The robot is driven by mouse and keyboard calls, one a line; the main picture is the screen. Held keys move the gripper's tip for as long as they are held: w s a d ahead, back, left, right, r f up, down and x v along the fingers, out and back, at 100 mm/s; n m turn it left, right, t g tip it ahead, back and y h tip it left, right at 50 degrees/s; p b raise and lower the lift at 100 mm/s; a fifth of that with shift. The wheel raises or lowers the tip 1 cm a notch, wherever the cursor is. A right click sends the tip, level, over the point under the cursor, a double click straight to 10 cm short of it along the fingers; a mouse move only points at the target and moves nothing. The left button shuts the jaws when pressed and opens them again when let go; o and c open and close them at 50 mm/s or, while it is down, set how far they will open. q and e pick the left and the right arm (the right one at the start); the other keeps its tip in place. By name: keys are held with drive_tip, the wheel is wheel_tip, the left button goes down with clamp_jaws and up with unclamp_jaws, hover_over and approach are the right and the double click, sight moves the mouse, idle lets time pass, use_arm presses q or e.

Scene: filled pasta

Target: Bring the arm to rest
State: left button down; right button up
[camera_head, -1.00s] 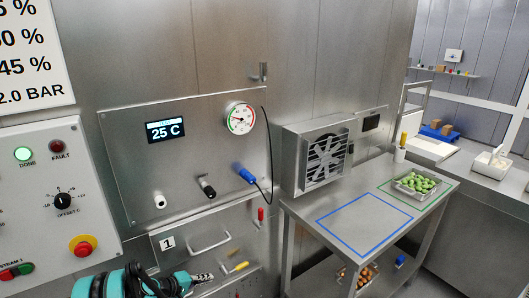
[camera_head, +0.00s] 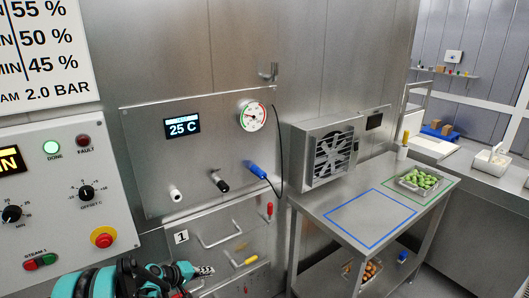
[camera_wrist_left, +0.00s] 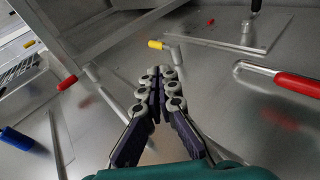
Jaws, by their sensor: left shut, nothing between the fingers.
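My left gripper (camera_head: 204,271) is low in the head view, in front of the steel cabinet with the drawer marked 1 (camera_head: 200,238). In the left wrist view my left gripper (camera_wrist_left: 160,72) has its fingers together with nothing between them. No object touches it there. A yellow-tipped handle (camera_wrist_left: 155,45) and a red-gripped handle (camera_wrist_left: 300,84) show beyond and beside the fingers, apart from them. My right gripper is in neither view.
A control box with a red knob (camera_head: 104,238) stands at the left. A steel panel carries a display (camera_head: 182,126), a gauge (camera_head: 253,117) and a blue-handled valve (camera_head: 257,171). At the right, a steel table (camera_head: 318,204) holds a tray of green pieces (camera_head: 420,179).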

use_arm(q)
drive_tip(key=s+d+r+m+g+y, duration=0.1)
drive_tip(key=s+d+r+m+y, duration=0.25)
drive_tip(key=s+r, duration=1.1)
drive_tip(key=s+r+m+y, duration=0.2)
drive_tip(key=s+m+y, duration=0.1)
drive_tip(key=s, duration=1.5)
drive_tip(key=shift+s+a, duration=0.15)
drive_tip(key=shift+a, duration=0.05)
